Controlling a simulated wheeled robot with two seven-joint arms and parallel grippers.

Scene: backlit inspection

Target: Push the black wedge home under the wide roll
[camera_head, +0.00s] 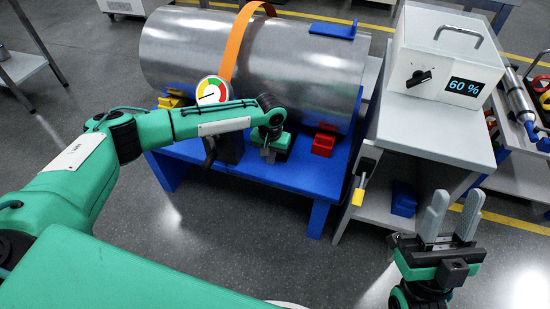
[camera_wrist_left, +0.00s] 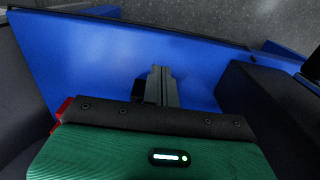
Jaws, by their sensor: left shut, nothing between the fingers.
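The wide roll (camera_head: 312,75) is a big silver cylinder lying on a blue stand (camera_head: 285,178). The black wedge (camera_head: 230,150) shows at the roll's front lower edge, partly hidden behind my left forearm. A dark block at the right of the left wrist view (camera_wrist_left: 262,100) looks like the same wedge. My left gripper (camera_head: 268,157) is shut and empty, pointing down over the stand's front, just right of the wedge. Its closed fingers (camera_wrist_left: 160,86) show over the blue surface; I see no clear contact. My right gripper (camera_head: 450,216) is open and empty at lower right, away from the roll.
A red block (camera_head: 323,143) sits right of my left gripper, and a yellow block (camera_head: 172,101) at far left. An orange strap (camera_head: 240,45) and a round gauge (camera_head: 211,90) are at the roll. A white box (camera_head: 446,60) stands on a grey cabinet at right.

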